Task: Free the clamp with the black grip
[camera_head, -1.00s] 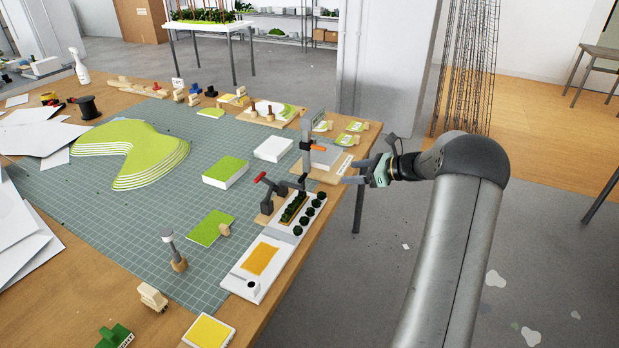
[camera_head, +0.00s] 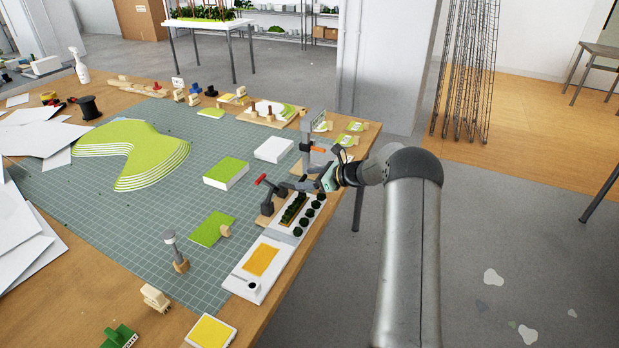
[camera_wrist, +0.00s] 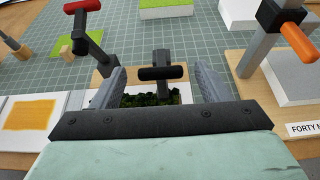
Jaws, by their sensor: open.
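The clamp with the black grip (camera_wrist: 160,73) is in the middle of the wrist view, its grey lever below the grip. Behind the fingers sits a dark green hedge strip (camera_wrist: 150,98); it also shows on the white model base in the head view (camera_head: 293,208). My gripper (camera_wrist: 160,74) is open, one finger on each side of the black grip, with a gap visible on both sides. In the head view my gripper (camera_head: 300,185) hides most of this clamp. A clamp with a red grip (camera_head: 266,181) stands to its left, and one with an orange grip (camera_head: 317,149) behind it.
The red-grip clamp (camera_wrist: 85,25) and orange-grip clamp (camera_wrist: 285,35) flank my gripper in the wrist view. Round dark bushes (camera_head: 310,214) line the base beside the table's right edge. White and green blocks (camera_head: 226,173) stand on the cutting mat (camera_head: 110,220).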

